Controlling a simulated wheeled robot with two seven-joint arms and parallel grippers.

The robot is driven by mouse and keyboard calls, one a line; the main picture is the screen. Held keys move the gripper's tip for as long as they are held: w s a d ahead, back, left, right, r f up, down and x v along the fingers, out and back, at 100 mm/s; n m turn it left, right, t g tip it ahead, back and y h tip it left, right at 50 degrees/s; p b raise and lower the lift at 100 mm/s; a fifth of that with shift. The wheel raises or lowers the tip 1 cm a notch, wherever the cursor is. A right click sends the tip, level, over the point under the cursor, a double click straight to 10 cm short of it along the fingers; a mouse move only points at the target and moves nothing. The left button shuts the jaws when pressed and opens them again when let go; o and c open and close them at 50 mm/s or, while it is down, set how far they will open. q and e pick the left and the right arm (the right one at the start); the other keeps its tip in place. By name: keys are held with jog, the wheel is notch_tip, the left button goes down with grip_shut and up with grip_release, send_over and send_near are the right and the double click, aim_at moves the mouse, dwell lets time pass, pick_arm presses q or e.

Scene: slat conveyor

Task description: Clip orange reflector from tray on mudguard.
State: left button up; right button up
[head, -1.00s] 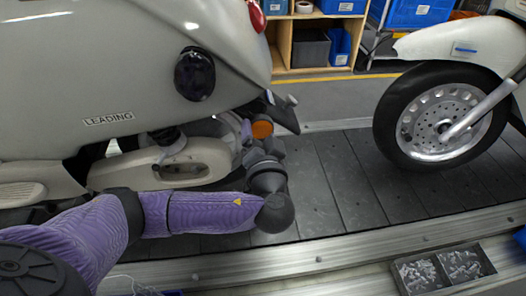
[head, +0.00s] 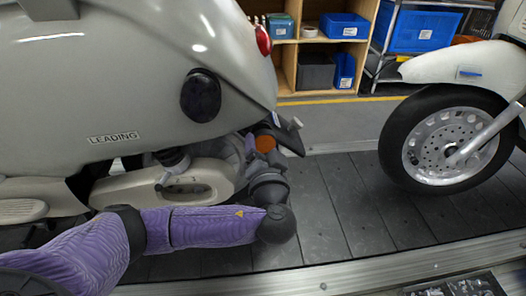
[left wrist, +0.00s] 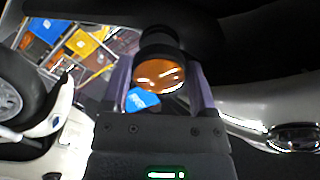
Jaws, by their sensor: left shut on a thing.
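My left gripper (head: 258,150) is at the rear of the grey scooter, just under the black rear mudguard (head: 291,138). It is shut on the round orange reflector (head: 265,144). In the left wrist view the orange reflector (left wrist: 160,77) sits between the two fingers, its face showing. A dark round part lies just behind it. I cannot tell whether the reflector touches the mudguard. My left forearm hides part of the space below the scooter. My right gripper is in neither view.
The grey scooter body (head: 120,90) stands close above my arm. A white scooter's front wheel (head: 447,140) is at the right. Dark conveyor slats (head: 335,200) between them are clear. A parts tray (head: 455,288) shows at the bottom edge. Shelves with blue bins (head: 343,25) stand behind.

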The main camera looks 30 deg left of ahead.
pick_arm(q)
jog(key=shift+x, duration=0.8)
jog(key=shift+w+a+b, duration=0.1)
jog(key=shift+b, duration=0.2)
jog(key=shift+w+a, duration=0.1)
jog(key=shift+w, duration=0.05)
dwell(0.4)
